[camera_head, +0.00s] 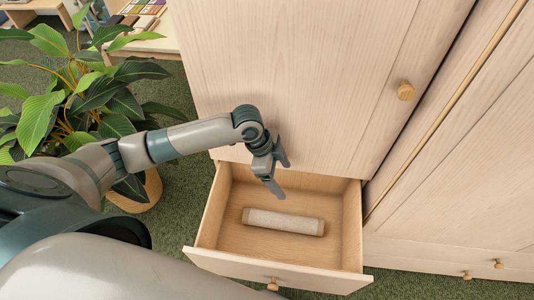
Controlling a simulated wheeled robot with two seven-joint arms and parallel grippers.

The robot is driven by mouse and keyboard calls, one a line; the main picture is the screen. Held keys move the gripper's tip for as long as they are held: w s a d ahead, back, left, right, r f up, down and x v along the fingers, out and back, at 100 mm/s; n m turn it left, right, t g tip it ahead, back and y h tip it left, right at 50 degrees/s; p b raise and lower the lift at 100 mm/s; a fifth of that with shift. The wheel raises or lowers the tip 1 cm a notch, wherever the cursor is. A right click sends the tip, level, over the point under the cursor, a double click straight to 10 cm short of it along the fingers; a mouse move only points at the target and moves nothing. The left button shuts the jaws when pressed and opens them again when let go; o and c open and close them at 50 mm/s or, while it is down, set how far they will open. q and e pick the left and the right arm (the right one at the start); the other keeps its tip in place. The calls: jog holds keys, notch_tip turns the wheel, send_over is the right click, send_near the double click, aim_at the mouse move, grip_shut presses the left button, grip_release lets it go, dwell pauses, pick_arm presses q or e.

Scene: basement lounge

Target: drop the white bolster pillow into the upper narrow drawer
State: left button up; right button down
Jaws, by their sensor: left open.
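The white bolster pillow (283,222) is a small pale cylinder. It lies lengthwise across the floor of the open drawer (278,268), roughly in the middle. The drawer is pulled out below a wooden cabinet door and has a round knob on its front. My left gripper (279,179) is open and empty above the back part of the drawer, apart from the pillow. My right gripper is not in view.
The tall wooden cabinet (290,70) rises right behind the drawer, with a round knob (405,91) on its door. A leafy potted plant (75,100) stands at the left beside my left arm. Closed lower drawers with knobs (498,264) are at the right.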

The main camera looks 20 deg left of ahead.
pick_arm(q)
jog(key=b+v, duration=0.2)
jog(key=v, duration=1)
jog(key=shift+r, duration=0.2)
jog(key=shift+s+a+f, duration=0.1)
jog(key=shift+s, duration=0.05)
